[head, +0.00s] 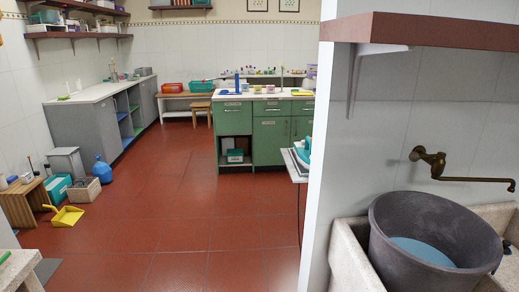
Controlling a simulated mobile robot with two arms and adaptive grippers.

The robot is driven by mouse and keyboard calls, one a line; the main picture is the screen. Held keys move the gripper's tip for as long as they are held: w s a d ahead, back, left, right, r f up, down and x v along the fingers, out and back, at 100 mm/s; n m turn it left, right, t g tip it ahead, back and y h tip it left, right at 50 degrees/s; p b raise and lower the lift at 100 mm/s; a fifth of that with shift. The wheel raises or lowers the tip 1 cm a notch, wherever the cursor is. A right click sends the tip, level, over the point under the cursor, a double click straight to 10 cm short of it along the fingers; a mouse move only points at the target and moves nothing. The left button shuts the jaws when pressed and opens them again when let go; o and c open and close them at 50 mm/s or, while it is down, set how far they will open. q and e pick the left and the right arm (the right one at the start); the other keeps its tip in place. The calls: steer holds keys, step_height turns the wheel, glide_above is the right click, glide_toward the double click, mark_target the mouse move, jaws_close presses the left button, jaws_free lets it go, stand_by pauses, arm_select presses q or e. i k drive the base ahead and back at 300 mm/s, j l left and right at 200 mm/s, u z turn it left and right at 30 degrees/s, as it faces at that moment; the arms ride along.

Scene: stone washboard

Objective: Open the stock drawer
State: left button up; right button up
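A green cabinet (264,141) with a white top stands across the room in the head view. It has closed drawers in its upper row, one at the middle (271,108) and one at the right (303,107). Another drawer front (235,105) sits at the left above an open shelf space. The drawers have small handles and label marks too small to read, so I cannot tell which is the stock drawer. Neither of my grippers is in view.
Red tiled floor (205,215) lies clear up to the cabinet. An ironing board (293,168) juts out before the cabinet's right. A yellow dustpan (68,216) lies left.

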mark_target(265, 108)
steer(key=i+u, duration=0.4)
steer(key=i, duration=2.8)
steer(key=i+j, duration=0.15)
steer(key=i, duration=1.05)
steer(key=i+z, duration=0.2)
steer(key=i, duration=0.2)
steer(key=i+j+z, duration=0.2)
steer(key=i, duration=0.2)
steer(key=i+j+z, duration=0.2)
steer(key=i, duration=0.25)
steer(key=l, duration=0.1)
